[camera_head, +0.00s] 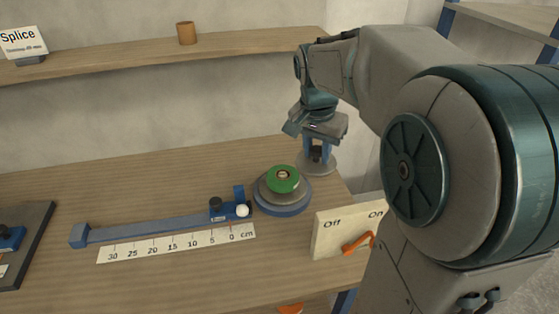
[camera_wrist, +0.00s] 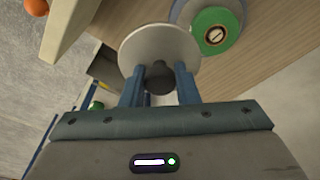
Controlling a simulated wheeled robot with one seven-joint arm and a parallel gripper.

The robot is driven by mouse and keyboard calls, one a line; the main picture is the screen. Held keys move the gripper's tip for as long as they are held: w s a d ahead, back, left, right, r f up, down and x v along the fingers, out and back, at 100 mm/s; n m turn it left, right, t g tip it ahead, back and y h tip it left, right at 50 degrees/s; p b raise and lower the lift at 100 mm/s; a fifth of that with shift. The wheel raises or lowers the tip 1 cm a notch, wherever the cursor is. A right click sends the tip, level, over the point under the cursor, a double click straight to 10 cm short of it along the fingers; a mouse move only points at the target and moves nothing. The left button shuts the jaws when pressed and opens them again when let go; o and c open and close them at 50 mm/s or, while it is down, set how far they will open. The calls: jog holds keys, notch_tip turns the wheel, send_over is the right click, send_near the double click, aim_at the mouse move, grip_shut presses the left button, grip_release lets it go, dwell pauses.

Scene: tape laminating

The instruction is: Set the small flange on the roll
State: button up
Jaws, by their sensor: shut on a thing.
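The small flange, a pale grey disc (camera_head: 318,167) with a dark knob, is in my gripper (camera_head: 317,153). In the wrist view the blue fingers (camera_wrist: 160,88) are shut on the knob, and the disc (camera_wrist: 155,40) lies beyond them. The roll (camera_head: 283,179) is green with a pale centre and sits on a grey plate over a round blue base (camera_head: 283,208). In the head view the flange is right of and behind the roll, apart from it.
A switch board (camera_head: 340,230) with an orange lever (camera_head: 358,241) stands at the table's right front, near the roll. A blue rail (camera_head: 155,228) and a ruler strip (camera_head: 175,243) lie left of the roll. A shelf (camera_head: 120,60) with a brown cup (camera_head: 186,33) runs behind.

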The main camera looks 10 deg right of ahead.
jog(key=w+a+f, duration=0.1)
jog(key=w+f, duration=0.1)
jog(key=w, duration=0.1)
jog(key=w+a+f+p, duration=0.1)
jog(key=w+a+f, duration=0.1)
jog(key=w, duration=0.1)
jog(key=w+a+f, duration=0.2)
jog(key=w, duration=0.1)
jog(key=shift+w+a+f+p, duration=0.15)
jog(key=shift+f+p, duration=0.1)
jog(key=shift+p, duration=0.05)
jog(key=shift+f, duration=2.05)
jog(key=shift+f, duration=0.2)
jog(key=o, duration=1.1)
jog(key=shift+r, duration=0.1)
jog(key=shift+r, duration=0.1)
jog(key=r, duration=0.4)
jog(key=a+r, duration=0.1)
jog(key=r, duration=0.3)
jog(key=s+r, duration=0.1)
jog(key=r, duration=0.3)
jog(key=shift+s+a, duration=0.1)
jog(key=shift+a, duration=0.05)
jog(key=shift+f, duration=0.1)
